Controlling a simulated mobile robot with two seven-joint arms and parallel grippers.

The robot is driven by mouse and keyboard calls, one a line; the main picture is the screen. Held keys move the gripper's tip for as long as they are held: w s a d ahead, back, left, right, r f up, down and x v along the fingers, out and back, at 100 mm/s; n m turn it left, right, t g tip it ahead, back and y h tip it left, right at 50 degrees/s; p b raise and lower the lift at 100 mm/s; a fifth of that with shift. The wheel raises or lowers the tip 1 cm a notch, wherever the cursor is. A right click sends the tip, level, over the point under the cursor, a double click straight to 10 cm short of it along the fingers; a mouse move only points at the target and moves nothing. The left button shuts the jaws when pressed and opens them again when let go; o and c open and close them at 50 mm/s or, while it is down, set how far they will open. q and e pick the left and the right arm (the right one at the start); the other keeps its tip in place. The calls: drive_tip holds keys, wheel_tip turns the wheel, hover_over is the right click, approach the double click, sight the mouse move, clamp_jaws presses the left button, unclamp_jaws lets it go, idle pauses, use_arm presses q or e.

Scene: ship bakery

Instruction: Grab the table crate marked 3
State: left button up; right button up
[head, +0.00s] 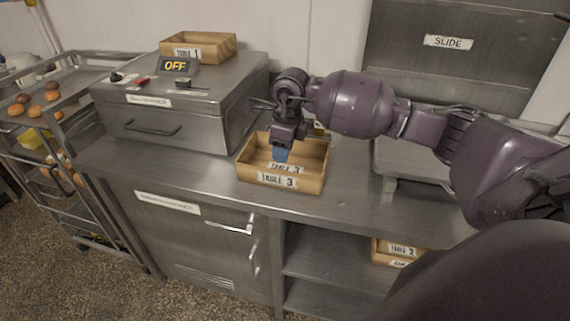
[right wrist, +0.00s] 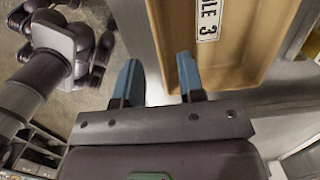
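The wooden crate marked TABLE 3 (head: 309,184) stands upright on the steel counter, with labels on its front and inside. My right gripper (head: 281,155) is over the crate, pointing down, with a blue finger showing in front of the crate's inside. In the right wrist view the two blue fingers (right wrist: 158,78) are apart with nothing clamped between them. The near rim of the crate (right wrist: 168,35) runs between and beyond them in the picture. Whether the fingers reach below the rim is unclear. My left gripper is not in view.
A TABLE 1 crate (head: 221,44) sits on the steel machine (head: 180,120) left of the counter crate. A TABLE 2 crate (head: 384,255) is on the shelf below. A wheeled rack (head: 72,65) with buns stands at far left. The counter (head: 350,195) right of the crate is clear.

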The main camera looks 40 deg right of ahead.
sight(277, 186)
drive_tip(key=f, duration=0.3)
drive_tip(key=a+f, duration=0.1)
drive_tip(key=f, duration=0.2)
drive_tip(key=w+f, duration=0.1)
drive_tip(key=f, duration=0.2)
drive_tip(key=shift+a, duration=0.25)
clamp_jaws()
drive_tip(key=shift+r, duration=0.1)
